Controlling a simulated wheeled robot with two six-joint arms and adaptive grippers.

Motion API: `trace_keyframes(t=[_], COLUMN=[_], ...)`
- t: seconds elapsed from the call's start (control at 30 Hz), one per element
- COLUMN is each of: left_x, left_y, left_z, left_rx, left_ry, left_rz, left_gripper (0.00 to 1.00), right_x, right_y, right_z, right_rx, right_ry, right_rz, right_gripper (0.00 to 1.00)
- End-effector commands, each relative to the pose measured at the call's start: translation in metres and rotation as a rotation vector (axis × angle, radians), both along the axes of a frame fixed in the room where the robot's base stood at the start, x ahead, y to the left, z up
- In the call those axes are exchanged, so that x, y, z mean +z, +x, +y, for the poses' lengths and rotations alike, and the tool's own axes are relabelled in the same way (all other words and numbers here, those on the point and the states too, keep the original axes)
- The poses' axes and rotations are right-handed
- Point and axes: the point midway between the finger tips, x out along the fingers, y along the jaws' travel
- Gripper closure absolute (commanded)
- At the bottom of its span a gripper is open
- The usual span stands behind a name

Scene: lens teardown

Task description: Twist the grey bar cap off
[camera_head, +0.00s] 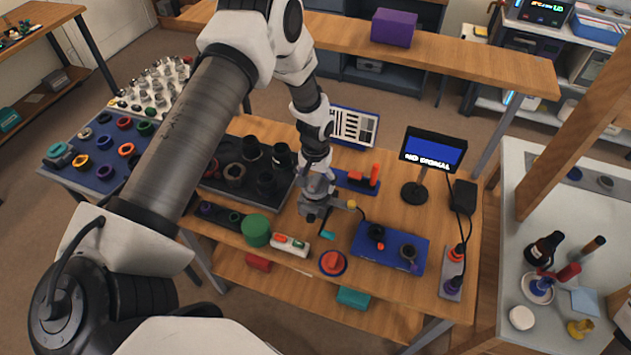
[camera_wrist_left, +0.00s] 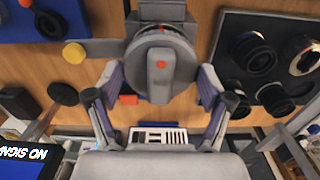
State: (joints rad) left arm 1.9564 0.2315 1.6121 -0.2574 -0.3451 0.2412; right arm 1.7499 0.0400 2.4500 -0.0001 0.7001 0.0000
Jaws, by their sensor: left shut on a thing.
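The grey bar cap (camera_wrist_left: 158,84) is a round grey disc with a raised bar across it and a red dot, in the middle of the left wrist view. My left gripper (camera_wrist_left: 161,70) has a finger on each side of the cap and is shut on it. In the head view, my left gripper (camera_head: 317,195) points down over the middle of the wooden bench and hides most of the cap. Whether the cap has turned cannot be told.
A yellow knob (camera_head: 351,204) is just right of the gripper. A dark tray of lens rings (camera_wrist_left: 222,60) and a monitor (camera_head: 432,150) stand nearby.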

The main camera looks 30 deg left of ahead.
Motion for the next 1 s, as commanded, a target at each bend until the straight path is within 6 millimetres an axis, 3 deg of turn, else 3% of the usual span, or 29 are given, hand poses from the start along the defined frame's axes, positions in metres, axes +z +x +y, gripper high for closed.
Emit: trace_keyframes(t=[0.43, 1.0], left_x=[0.005, 0.045], left_y=[0.0, 0.0], left_z=[0.0, 0.0], left_rx=[0.0, 0.0], left_ry=[0.0, -0.001], left_rz=[0.0, -0.001], left_gripper=[0.53, 0.53], right_x=[0.001, 0.001], right_y=[0.0, 0.0], right_z=[0.0, 0.0], right_rx=[0.0, 0.0], right_ry=[0.0, 0.0], right_rz=[0.0, 0.0], right_gripper=[0.6, 0.6])
